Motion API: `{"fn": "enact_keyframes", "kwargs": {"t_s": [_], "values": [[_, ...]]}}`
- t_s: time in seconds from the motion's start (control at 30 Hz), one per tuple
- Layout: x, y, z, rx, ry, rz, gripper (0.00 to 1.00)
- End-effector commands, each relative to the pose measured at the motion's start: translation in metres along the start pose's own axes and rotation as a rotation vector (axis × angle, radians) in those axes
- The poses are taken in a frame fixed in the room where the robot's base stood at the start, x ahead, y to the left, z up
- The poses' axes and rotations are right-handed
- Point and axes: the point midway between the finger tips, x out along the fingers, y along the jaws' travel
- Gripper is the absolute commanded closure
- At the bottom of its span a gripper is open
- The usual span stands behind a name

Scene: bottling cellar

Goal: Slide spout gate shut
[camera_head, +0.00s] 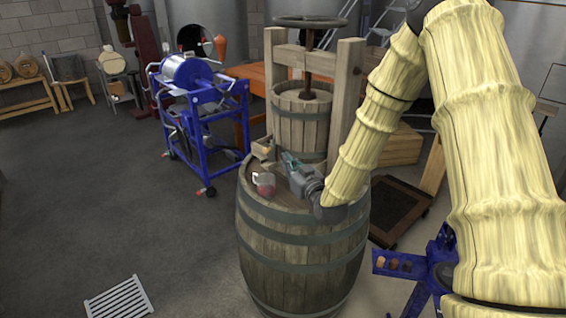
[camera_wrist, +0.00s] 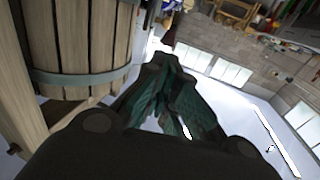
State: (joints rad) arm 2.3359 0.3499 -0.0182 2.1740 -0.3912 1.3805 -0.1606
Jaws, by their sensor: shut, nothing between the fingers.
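A small wooden spout (camera_head: 262,151) juts out at the foot of the press, just above the barrel top. Its gate is too small to make out. My gripper (camera_head: 288,158) is over the barrel top, to the right of the spout and in front of the press basket (camera_head: 301,120). I cannot tell whether it touches anything. In the wrist view its dark green fingers (camera_wrist: 168,62) are shut and empty, beside the basket (camera_wrist: 85,40). The spout is not seen there.
A clear vessel with red contents (camera_head: 264,184) stands on the barrel (camera_head: 300,250), left of my gripper. Wooden press posts (camera_head: 345,95) rise behind. A blue machine frame (camera_head: 205,125) stands at the left, and a floor grate (camera_head: 118,298) lies front left. The left floor is open.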

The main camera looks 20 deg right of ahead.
Motion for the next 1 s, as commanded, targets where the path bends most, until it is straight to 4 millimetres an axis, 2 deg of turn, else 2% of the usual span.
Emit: {"fn": "enact_keyframes", "kwargs": {"t_s": [0.17,0.4,0.6,0.83,1.0], "values": [[0.005,0.001,-0.004,-0.012,-0.002,-0.034,1.0],[0.025,0.005,-0.026,-0.087,-0.037,-0.153,1.0],[0.03,0.012,-0.043,-0.156,-0.069,-0.216,1.0],[0.035,0.014,-0.051,-0.183,-0.084,-0.233,1.0],[0.05,0.011,-0.05,-0.183,-0.085,-0.233,1.0]]}}
